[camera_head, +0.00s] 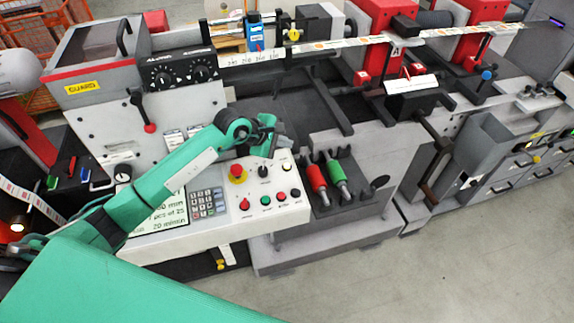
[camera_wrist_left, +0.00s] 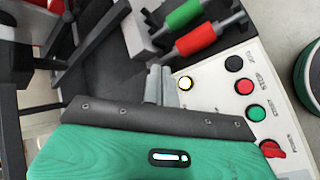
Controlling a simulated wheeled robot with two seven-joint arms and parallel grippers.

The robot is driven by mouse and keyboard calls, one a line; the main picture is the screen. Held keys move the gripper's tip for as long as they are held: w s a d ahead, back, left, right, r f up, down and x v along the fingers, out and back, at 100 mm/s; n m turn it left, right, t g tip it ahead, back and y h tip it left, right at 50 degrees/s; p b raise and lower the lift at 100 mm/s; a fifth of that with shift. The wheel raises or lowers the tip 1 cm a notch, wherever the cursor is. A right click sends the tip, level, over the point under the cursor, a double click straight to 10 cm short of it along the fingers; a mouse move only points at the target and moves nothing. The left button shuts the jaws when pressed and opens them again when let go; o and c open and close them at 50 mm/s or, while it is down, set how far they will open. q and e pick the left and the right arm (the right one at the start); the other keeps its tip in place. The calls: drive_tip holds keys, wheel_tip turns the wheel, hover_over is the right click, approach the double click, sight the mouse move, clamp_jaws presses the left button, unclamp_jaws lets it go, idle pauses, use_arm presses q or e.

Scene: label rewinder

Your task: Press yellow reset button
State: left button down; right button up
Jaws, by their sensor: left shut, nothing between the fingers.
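The yellow button (camera_wrist_left: 185,83) shows in the left wrist view as a bright, pale centre with a yellow rim, on the white control panel (camera_head: 215,224). In the head view it is a small pale button (camera_head: 287,166) near the panel's upper right corner. My left gripper (camera_head: 268,135) is shut and empty over the panel's back edge. In the left wrist view its grey fingers (camera_wrist_left: 161,86) appear right beside the yellow button; I cannot tell whether they touch the panel. My right gripper is not in view.
The panel's front row holds red, green, red and black buttons (camera_head: 266,200). A red emergency knob (camera_head: 237,171) and a black knob (camera_head: 263,171) sit behind. Red (camera_head: 316,179) and green (camera_head: 336,171) rollers stand to the right. Open floor (camera_head: 430,270) lies in front.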

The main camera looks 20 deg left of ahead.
use_arm(q)
drive_tip(key=b, duration=0.4)
hover_over(287, 166)
drive_tip(key=s, duration=0.1)
drive_tip(key=f, duration=0.7)
drive_tip(key=shift+a+f, duration=0.3)
drive_tip(key=shift+f+b, duration=0.6)
drive_tip(key=shift+b, duration=0.05)
idle(0.5)
idle(0.4)
drive_tip(key=shift+w+a+f+b, duration=0.1)
drive_tip(key=shift+f+b, duration=0.25)
drive_tip(key=shift+b, duration=0.3)
